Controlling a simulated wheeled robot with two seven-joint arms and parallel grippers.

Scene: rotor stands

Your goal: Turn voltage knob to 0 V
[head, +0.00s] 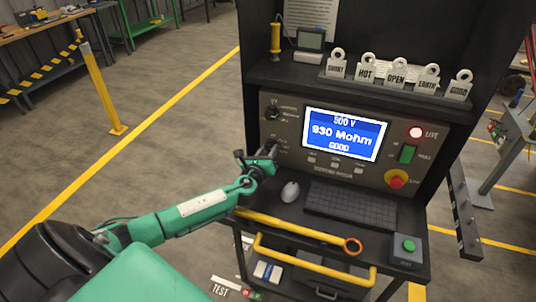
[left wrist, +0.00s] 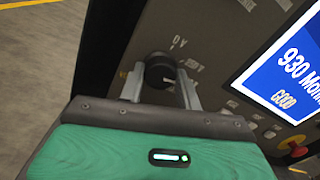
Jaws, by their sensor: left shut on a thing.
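The voltage knob (left wrist: 160,69) is a black round knob on the dark test panel, with a "0 V" label above it in the left wrist view. My left gripper (left wrist: 162,90) has its two grey fingers on either side of the knob and is shut on it. In the head view my left gripper (head: 268,152) is at the left part of the panel and largely hides the knob. I cannot tell exactly where the knob's pointer is. The screen (head: 342,133) reads 500 V, 930 Mohm and GOOD. My right gripper is not in view.
Another black knob (head: 273,111) sits above on the panel. Tags (head: 397,77) stand on the shelf.

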